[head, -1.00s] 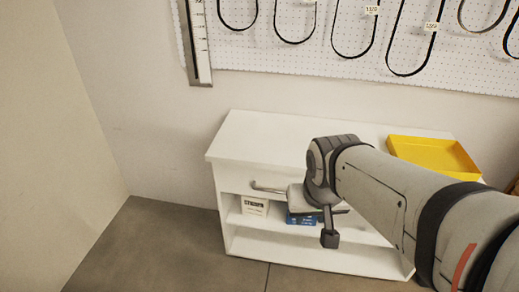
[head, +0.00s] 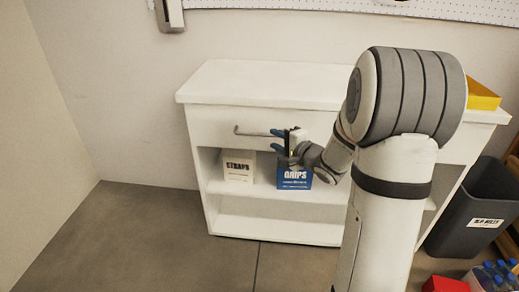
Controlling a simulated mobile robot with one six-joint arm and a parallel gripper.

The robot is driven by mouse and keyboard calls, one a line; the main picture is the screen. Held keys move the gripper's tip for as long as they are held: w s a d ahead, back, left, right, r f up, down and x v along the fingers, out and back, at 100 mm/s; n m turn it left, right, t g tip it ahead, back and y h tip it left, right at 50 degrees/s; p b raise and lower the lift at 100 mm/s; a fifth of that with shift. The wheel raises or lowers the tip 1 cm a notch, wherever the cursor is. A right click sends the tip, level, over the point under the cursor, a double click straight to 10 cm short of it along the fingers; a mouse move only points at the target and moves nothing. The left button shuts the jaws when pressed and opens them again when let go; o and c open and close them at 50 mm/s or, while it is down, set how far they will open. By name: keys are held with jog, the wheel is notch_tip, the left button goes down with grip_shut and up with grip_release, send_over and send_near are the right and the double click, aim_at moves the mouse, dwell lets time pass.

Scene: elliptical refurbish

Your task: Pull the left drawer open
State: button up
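The left drawer (head: 222,118) is in the upper left of the white cabinet, its front flush and closed. Its thin metal bar handle (head: 252,133) runs sideways across the front. My gripper (head: 277,140) is at the right end of the handle, with its two dark blue-tipped fingers one above the other and a gap between them. It looks open. I cannot tell whether the fingers touch the bar. My wrist and arm hide the right part of the cabinet front.
The white cabinet top (head: 265,85) is bare on the left. A yellow tray (head: 482,97) sits at its right. A STRAPS box (head: 238,167) and a blue GRIPS box (head: 294,180) stand on the shelf below. A dark bin (head: 470,205) is at right. Floor at left is clear.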

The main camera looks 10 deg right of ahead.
aim_at(260, 135)
jog(key=shift+y, duration=0.3)
jog(key=b+x, duration=0.1)
jog(key=x, duration=0.1)
jog(key=b+x, duration=0.1)
jog(key=x, duration=0.2)
jog(key=f+b+x, duration=0.1)
jog(key=x, duration=0.2)
jog(key=shift+s+a, duration=0.15)
jog(key=shift+a, duration=0.05)
grip_shut()
